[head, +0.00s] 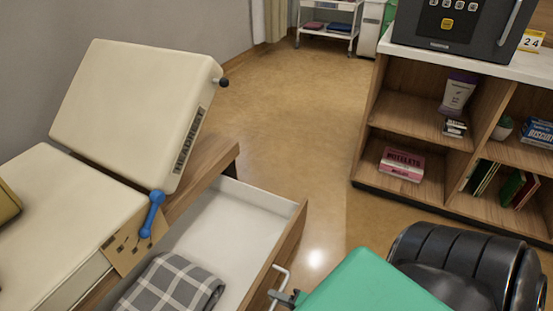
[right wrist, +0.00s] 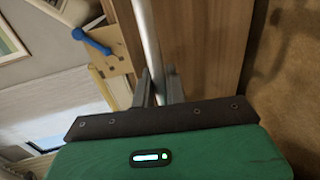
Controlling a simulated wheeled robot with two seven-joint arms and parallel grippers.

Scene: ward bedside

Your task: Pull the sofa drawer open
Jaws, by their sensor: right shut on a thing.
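The sofa drawer (head: 222,226) stands pulled out from under the cream sofa bed (head: 130,105), with its white inside showing. A grey plaid cloth (head: 172,288) lies in it. The white bar handle (head: 280,283) is on the drawer's wooden front. My right gripper (head: 284,299) is at this handle in the head view, its green body (head: 370,285) at the bottom. In the right wrist view the fingers (right wrist: 160,88) are shut around the handle bar (right wrist: 147,40), close to the wooden front (right wrist: 195,45). My left gripper does not show.
A blue lever (head: 152,213) sticks up from the sofa's side panel. A wooden shelf unit (head: 365,140) with books and boxes stands at the right, with a dark safe (head: 455,25) on top. The floor (head: 290,110) between sofa and shelf is clear.

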